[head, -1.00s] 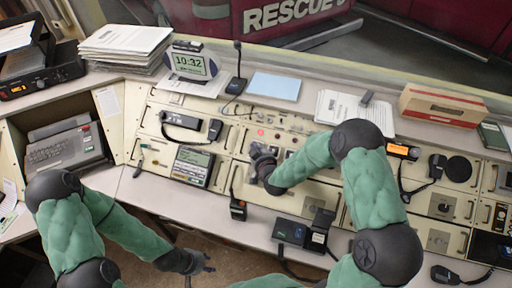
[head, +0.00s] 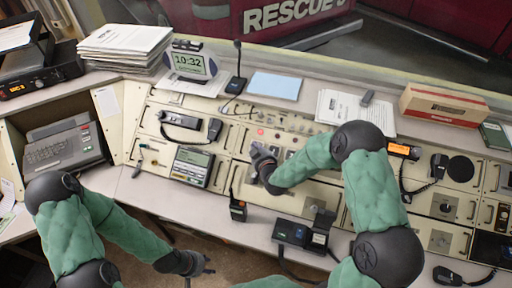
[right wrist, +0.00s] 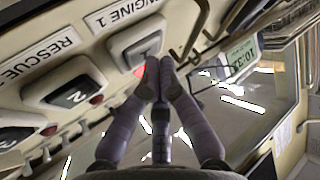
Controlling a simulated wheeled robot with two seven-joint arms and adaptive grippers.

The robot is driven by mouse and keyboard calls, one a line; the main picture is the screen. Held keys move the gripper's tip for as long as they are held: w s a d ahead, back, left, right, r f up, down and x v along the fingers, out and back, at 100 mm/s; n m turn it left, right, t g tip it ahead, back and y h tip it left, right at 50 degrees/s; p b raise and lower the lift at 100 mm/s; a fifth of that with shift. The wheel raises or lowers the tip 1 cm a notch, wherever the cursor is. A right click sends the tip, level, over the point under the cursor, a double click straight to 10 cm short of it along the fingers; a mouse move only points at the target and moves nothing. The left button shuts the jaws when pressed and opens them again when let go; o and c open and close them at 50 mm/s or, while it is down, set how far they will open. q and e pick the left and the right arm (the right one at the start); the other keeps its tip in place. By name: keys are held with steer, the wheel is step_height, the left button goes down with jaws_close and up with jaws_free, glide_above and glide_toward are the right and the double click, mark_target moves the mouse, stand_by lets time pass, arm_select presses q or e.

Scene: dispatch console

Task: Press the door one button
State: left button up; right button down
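In the right wrist view, a grey square button marked 1 (right wrist: 136,42) sits on the console panel under an "ENGINE 1" label. A red light shows just below it. My right gripper (right wrist: 153,64) has its fingertips together at the button's lower edge; I cannot tell whether they touch it. In the head view this gripper (head: 255,149) is low over the middle of the console, and it and its arm hide part of the panel. My left gripper (head: 208,264) is open and empty, in front of the desk edge.
A second button marked 2 (right wrist: 69,94), by a "RESCUE 2" label, is to the left. A clock (head: 193,64), a desk microphone (head: 236,84) and a blue sheet (head: 275,86) are behind the panel. Handsets (head: 181,120) and radios (head: 290,232) lie around it.

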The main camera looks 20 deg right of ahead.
steer(key=shift+w+d+f+b, duration=0.15)
steer(key=shift+w+f+b, duration=0.05)
steer(key=shift+f+b, duration=0.2)
stand_by(0.5)
steer(key=shift+r, duration=0.15)
steer(key=shift+s+a+r+p, duration=0.25)
steer(key=shift+s+r+p, duration=0.15)
steer(key=shift+r, duration=0.15)
stand_by(0.4)
steer(key=r+p, duration=0.1)
steer(key=s+a+r+p, duration=0.1)
steer(key=r, duration=0.1)
steer(key=s+r+p, duration=0.1)
steer(key=shift+s+a+r, duration=0.1)
steer(key=shift+a+r, duration=0.05)
steer(key=shift+a, duration=0.15)
stand_by(1.0)
